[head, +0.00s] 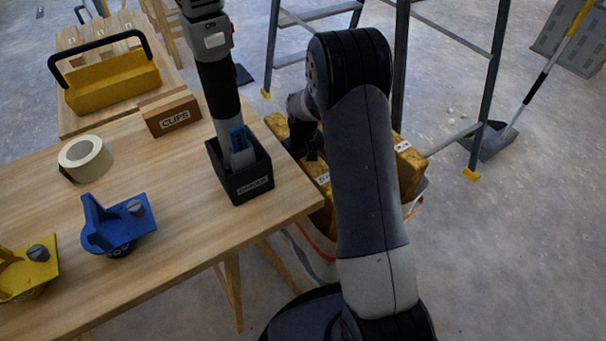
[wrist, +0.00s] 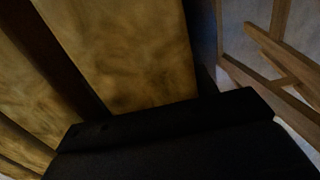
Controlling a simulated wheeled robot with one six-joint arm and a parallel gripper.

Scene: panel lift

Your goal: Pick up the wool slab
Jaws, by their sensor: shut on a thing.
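Yellow-brown wool slabs stand beside the table's right edge in the head view, largely hidden behind my arm. One part of the wool (head: 410,170) shows to the right of my arm. My gripper (head: 311,150) is down at the wool, with its fingertips hard to make out there. In the wrist view, the wool slab (wrist: 130,50) fills the space between two dark finger-like bars, and my gripper (wrist: 115,35) is shut on it. More wool (wrist: 25,90) lies to the left of the dark bar. The slab's lower end is hidden.
The wooden table (head: 185,225) holds a black holder (head: 240,185), a clips box (head: 171,114), a tape roll (head: 85,158), a blue tool (head: 118,224) and a yellow toolbox (head: 112,82). A stepladder (head: 489,90) stands behind.

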